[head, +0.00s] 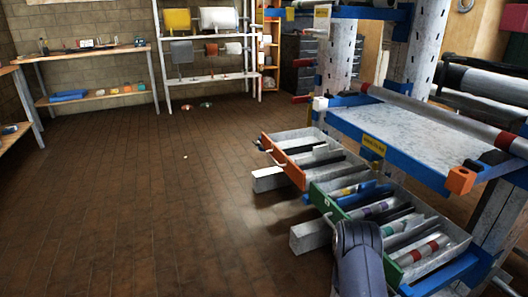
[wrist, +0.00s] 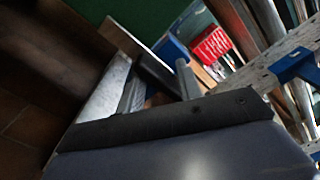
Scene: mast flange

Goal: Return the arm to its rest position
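My arm shows in the head view as a dark rounded link (head: 360,258) at the bottom edge, in front of the green-fronted drawer (head: 330,203). My gripper's fingers are not visible in the head view. In the wrist view, the dark edge of my gripper's body (wrist: 165,121) crosses the lower part of the picture. Narrow grey pieces rise beyond it, and I cannot tell which of them are fingers. I see nothing clearly held. A green surface and a red piece with white marks (wrist: 212,46) lie beyond.
The orange-fronted drawer (head: 283,163) and the green-fronted one stand open with several rods inside. A blue-edged rack table (head: 410,133) rises at the right, with a roller along it. Pale beams (head: 310,236) stick out at floor level.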

